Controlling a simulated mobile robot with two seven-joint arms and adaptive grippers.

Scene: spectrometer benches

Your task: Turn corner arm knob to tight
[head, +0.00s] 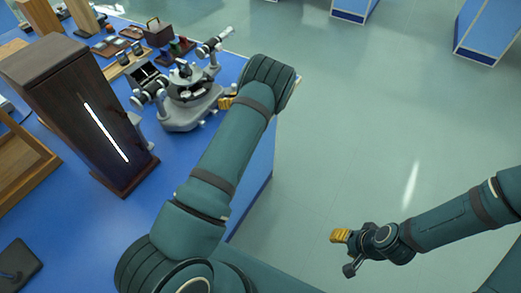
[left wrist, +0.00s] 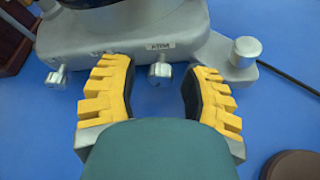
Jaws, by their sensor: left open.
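The grey spectrometer (head: 190,105) stands near the far right edge of the blue bench. In the left wrist view its grey base (left wrist: 215,60) crosses the top. A small silver knob (left wrist: 159,73) sticks out of the base below a small label, which I cannot read surely. My left gripper (left wrist: 157,88) is open, its yellow fingers on either side of this knob with a gap each side. In the head view my left arm hides most of the left gripper (head: 228,102). My right gripper (head: 348,252) hangs over the floor, away from the bench; its opening is unclear.
Another silver knob (left wrist: 57,77) sits left of the fingers, and a round silver corner post (left wrist: 246,48) to the right. A dark wooden cabinet (head: 95,120) stands left of the spectrometer. Small instruments (head: 130,45) crowd the bench behind.

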